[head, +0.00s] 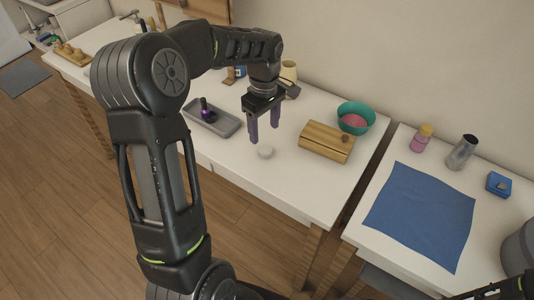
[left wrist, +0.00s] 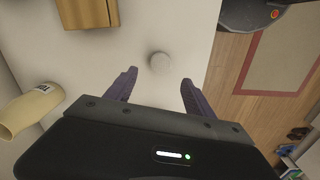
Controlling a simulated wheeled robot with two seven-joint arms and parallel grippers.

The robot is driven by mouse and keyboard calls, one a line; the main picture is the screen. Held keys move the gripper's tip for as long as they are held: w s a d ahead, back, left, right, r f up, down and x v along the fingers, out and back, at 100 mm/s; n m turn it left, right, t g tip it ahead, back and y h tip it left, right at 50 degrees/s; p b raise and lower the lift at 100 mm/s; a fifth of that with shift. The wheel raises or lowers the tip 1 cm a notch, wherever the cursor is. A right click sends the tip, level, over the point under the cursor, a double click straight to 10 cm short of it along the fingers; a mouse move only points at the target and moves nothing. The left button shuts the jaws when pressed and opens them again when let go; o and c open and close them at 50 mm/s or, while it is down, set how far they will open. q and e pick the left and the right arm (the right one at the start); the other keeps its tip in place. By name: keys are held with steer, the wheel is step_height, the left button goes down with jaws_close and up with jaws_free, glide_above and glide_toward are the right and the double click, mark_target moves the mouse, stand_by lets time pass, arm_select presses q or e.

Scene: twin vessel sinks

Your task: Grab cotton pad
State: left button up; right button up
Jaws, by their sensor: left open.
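The cotton pad (head: 265,152) is a small white round disc lying flat on the white counter, near its front edge. It also shows in the left wrist view (left wrist: 159,61), just beyond the fingertips and roughly centred between them. My left gripper (head: 264,133) points down above the counter, just behind the pad in the head view. Its two purple fingers are spread apart with nothing between them, as the left wrist view (left wrist: 159,77) also shows. The fingers look apart from the pad. My right gripper cannot be made out.
A wooden box (head: 327,142) and a teal bowl (head: 356,117) stand right of the pad. A grey tray (head: 228,126) with a dark purple bottle (head: 207,112) lies to the left. A blue cloth (head: 420,215) covers part of the right-hand table, across a gap.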

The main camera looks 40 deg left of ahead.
mark_target(264, 148)
arm_select(q)
steer(key=shift+r, duration=0.1)
steer(key=shift+f, duration=1.35)
step_height(264, 148, down, 5)
steer(key=shift+f+p, duration=0.1)
steer(key=shift+p, duration=0.55)
steer(key=shift+c, duration=0.3)
jaws_close()
step_height(264, 148, up, 10)
steer(key=b, duration=0.1)
